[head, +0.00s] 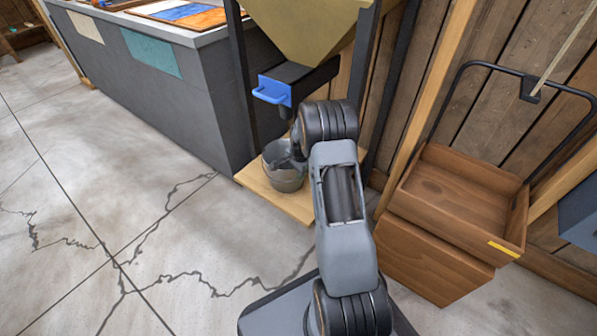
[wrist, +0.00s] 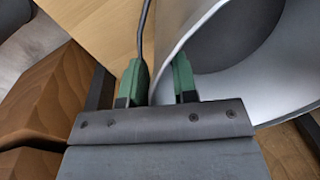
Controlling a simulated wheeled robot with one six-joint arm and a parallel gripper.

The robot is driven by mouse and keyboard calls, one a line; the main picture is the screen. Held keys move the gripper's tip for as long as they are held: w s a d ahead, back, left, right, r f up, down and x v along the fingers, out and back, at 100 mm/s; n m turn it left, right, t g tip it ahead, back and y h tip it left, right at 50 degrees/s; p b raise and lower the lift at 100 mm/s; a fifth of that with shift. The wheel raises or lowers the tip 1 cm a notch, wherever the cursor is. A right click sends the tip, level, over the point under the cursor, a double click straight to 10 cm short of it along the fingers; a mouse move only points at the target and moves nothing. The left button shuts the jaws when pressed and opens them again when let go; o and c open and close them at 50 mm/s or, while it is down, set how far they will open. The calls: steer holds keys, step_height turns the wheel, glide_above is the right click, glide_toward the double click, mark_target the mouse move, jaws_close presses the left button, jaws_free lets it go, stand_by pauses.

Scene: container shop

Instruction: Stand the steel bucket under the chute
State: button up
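The grey steel bucket (head: 285,174) stands or hovers at the low wooden platform (head: 290,203) beneath the chute (head: 300,75), a dark spout under a brass-coloured hopper. Whether its base touches the platform is unclear. In the wrist view the bucket (wrist: 250,55) fills the upper right, its open mouth facing the camera. My gripper (wrist: 158,82) has its green fingers either side of the bucket's rim wall, the right one inside the mouth and the left one outside near the thin dark handle (wrist: 143,35). A narrow gap shows between the fingers; firm contact on the wall cannot be made out.
A blue handle (head: 272,91) sticks out at the chute's front. Dark frame posts flank the platform. A grey counter (head: 190,90) stands left, wooden boxes (head: 440,245) on the right. Open concrete floor (head: 110,190) lies front left.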

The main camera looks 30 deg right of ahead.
steer(key=shift+r, duration=0.1)
steer(key=s+a+r+n+p, duration=0.2)
steer(key=s+a+r+p, duration=0.1)
steer(key=r, duration=0.7)
steer(key=s+a+r+n+p, duration=0.2)
steer(key=a+r, duration=0.1)
steer(key=r, duration=0.6)
steer(key=s+a+r+n, duration=0.2)
steer(key=s+a+n, duration=0.1)
steer(key=s, duration=0.3)
steer(key=s+a+r+n+t, duration=0.1)
steer(key=s+a+r+n, duration=0.2)
steer(key=s+a+n, duration=0.1)
steer(key=s+a+r+n, duration=0.2)
steer(key=s+a+n, duration=0.1)
steer(key=s, duration=0.6)
steer(key=shift+a+r+n, duration=0.25)
steer(key=shift+a+n, duration=0.05)
steer(key=shift+n, duration=0.6)
